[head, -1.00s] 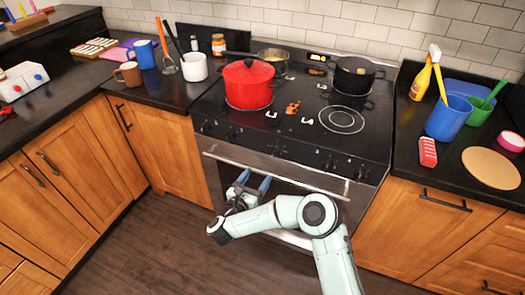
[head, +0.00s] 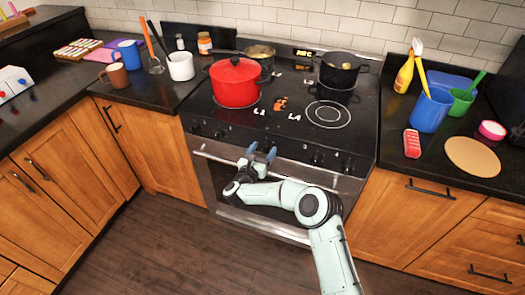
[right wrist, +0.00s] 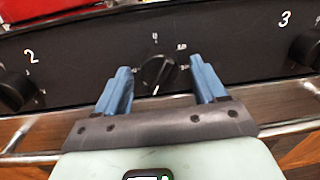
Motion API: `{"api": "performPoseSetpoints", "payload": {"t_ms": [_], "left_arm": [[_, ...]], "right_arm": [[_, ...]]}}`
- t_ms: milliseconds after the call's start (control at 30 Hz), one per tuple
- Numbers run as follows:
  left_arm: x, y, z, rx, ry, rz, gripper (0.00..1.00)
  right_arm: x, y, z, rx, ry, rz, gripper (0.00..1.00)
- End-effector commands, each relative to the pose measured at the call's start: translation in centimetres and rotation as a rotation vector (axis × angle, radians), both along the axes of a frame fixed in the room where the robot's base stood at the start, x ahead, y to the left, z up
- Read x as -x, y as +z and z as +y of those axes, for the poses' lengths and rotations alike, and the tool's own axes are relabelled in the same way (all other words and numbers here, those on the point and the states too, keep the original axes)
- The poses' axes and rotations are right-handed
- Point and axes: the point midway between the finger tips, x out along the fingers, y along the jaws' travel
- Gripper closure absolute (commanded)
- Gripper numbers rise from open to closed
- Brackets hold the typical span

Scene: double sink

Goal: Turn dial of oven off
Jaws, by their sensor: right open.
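The oven (head: 276,190) stands in the middle of the head view, with a row of black dials along its front panel. In the right wrist view the middle dial (right wrist: 158,72) sits between and just beyond my fingertips, with small white marks around it. Its white pointer line slants down and a little left. My right gripper (head: 260,152) is open in front of the panel; its two blue fingers also show in the right wrist view (right wrist: 160,82), one on each side of the dial. I cannot tell if they touch it. My left gripper is not in view.
Two other dials marked 2 (right wrist: 14,90) and 3 (right wrist: 306,48) flank the middle one. The oven handle (head: 215,156) runs below the panel. A red pot (head: 235,83) and a black pot (head: 339,72) stand on the cooktop. The floor in front is clear.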

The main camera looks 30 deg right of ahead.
Motion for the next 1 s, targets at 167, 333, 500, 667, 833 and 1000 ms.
{"api": "performPoseSetpoints", "payload": {"t_ms": [167, 333, 500, 667, 833, 1000], "left_arm": [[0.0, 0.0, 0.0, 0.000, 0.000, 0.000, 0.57], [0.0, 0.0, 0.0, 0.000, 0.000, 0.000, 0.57], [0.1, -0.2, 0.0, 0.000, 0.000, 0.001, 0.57], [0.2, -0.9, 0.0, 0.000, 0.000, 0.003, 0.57], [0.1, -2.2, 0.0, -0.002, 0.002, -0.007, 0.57], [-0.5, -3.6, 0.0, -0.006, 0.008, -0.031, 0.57]], "right_arm": [[0.0, 0.0, 0.0, 0.000, 0.000, 0.000, 0.52], [0.0, 0.0, 0.0, 0.000, 0.000, 0.000, 0.85], [0.0, 0.0, 0.0, 0.007, -0.001, 0.006, 0.85], [0.0, 0.0, 0.0, 0.038, -0.001, 0.039, 0.85], [0.1, -0.2, 0.0, 0.101, -0.001, 0.114, 0.85], [0.1, -0.3, 0.0, 0.196, 0.000, 0.224, 0.85]]}}
